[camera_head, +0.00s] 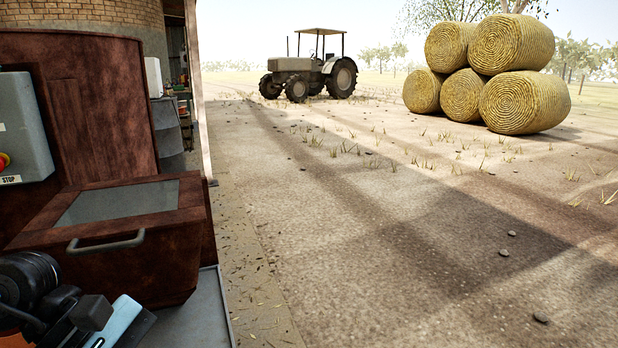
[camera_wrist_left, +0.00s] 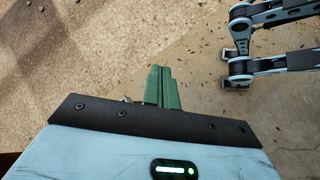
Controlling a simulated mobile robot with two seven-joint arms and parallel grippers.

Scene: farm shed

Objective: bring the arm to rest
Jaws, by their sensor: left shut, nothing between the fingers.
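My left gripper (camera_wrist_left: 160,88) shows in the left wrist view, its two green fingers pressed together with nothing between them. They point down over bare, straw-littered ground. In the head view, part of my left arm, with black joints and a light-blue piece, is at the lower left corner, in front of a rusty brown machine. The fingers cannot be made out there. My right gripper cannot be made out in either view.
The rusty machine (camera_head: 95,262) has a glass-topped lid with a handle (camera_head: 106,243), close beside my left arm. A grey stop-button box (camera_head: 22,128) is at its left. Open ground fills the right, with a tractor (camera_head: 308,72) and straw bales (camera_head: 525,102) far off.

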